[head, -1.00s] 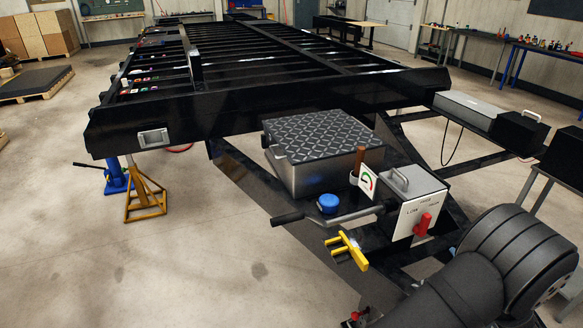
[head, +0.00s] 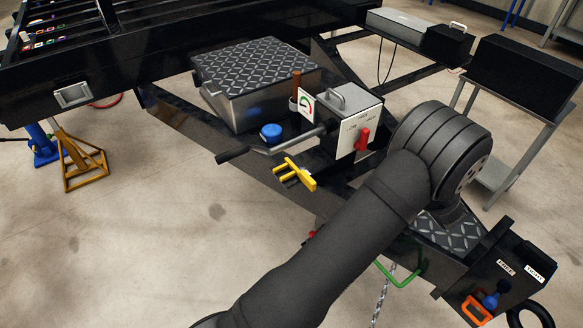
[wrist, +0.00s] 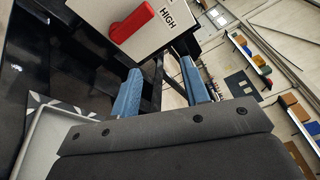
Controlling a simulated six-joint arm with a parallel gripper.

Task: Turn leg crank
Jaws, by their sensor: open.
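The leg crank (head: 287,142) is a grey bent bar with a black grip (head: 232,155) at its left end. It sticks out to the left from a grey gearbox (head: 353,122) on the trailer frame. The box's front has a red lever (head: 362,139), also large in the wrist view (wrist: 132,23) beside the word HIGH. My gripper (wrist: 160,82) shows two blue fingers, apart and with nothing between them, pointing toward the space below the box. The crank is not visible in the wrist view. In the head view my arm hides the gripper.
A yellow handle (head: 298,174) sits just below the crank, and a blue cap (head: 271,132) is behind it. A treaded metal box (head: 255,85) stands at the back. A black box with labels (head: 510,268) is at lower right.

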